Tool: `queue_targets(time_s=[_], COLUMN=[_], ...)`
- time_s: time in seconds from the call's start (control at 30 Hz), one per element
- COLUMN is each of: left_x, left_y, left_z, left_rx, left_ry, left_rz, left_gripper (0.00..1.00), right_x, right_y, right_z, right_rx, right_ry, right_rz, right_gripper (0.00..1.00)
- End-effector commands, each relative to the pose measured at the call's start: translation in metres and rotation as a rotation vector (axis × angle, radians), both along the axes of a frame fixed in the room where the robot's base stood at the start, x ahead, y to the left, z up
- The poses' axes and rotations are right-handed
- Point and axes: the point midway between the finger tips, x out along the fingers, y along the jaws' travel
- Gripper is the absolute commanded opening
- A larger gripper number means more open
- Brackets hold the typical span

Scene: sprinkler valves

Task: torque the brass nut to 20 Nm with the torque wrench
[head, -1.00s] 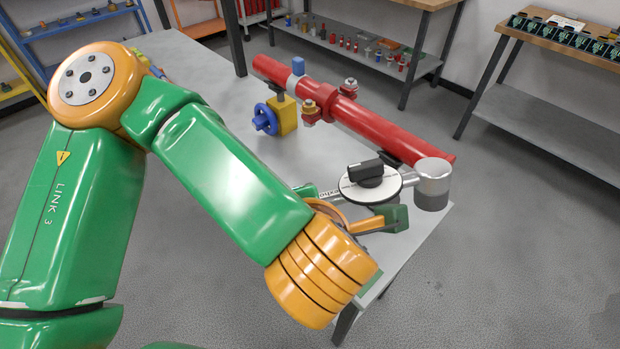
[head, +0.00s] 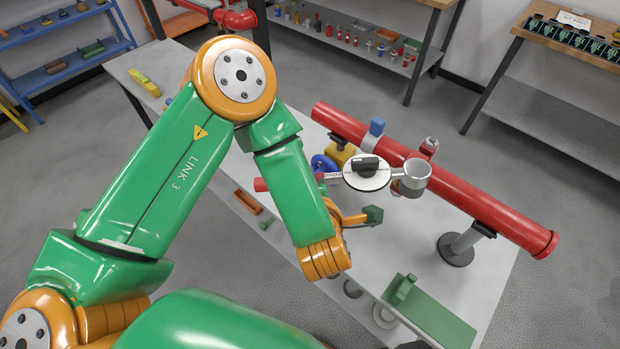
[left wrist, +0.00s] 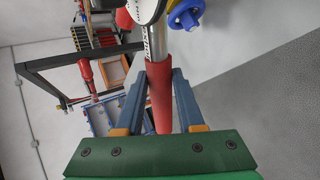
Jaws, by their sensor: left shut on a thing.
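The torque wrench, with a white round dial (head: 367,176) and a grey socket head (head: 415,177), is held roughly level above the table. My left gripper (head: 328,181) is shut on its red handle, whose end (head: 262,184) shows left of my arm. In the left wrist view the red handle (left wrist: 160,92) lies between the two blue-grey fingers (left wrist: 158,78). A brassy fitting, seemingly the brass nut (head: 397,188), shows beside and below the socket head, mostly hidden. I cannot tell whether the socket touches it. My right gripper is not in view.
The red pipe (head: 490,220) runs across the grey table on a stand (head: 456,248). A second red fitting (head: 429,147), a yellow block (head: 341,155) and a blue handwheel (head: 322,166) are close to the wrench.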

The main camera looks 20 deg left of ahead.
Motion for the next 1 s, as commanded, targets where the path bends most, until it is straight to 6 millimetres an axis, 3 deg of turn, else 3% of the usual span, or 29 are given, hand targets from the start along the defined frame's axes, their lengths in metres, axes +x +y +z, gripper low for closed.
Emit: queue_targets(time_s=[0.5,1.0], left_x=[-0.026,-0.030], left_y=[-0.023,-0.026], left_z=[0.021,0.025], left_rx=[0.108,0.124], left_ry=[0.017,0.022], left_rz=[0.299,0.341], left_gripper=[0.00,0.00], right_x=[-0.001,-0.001], right_y=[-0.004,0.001], right_z=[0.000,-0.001], right_rx=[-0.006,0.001], right_ry=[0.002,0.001], right_rz=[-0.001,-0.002], right_gripper=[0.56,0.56])
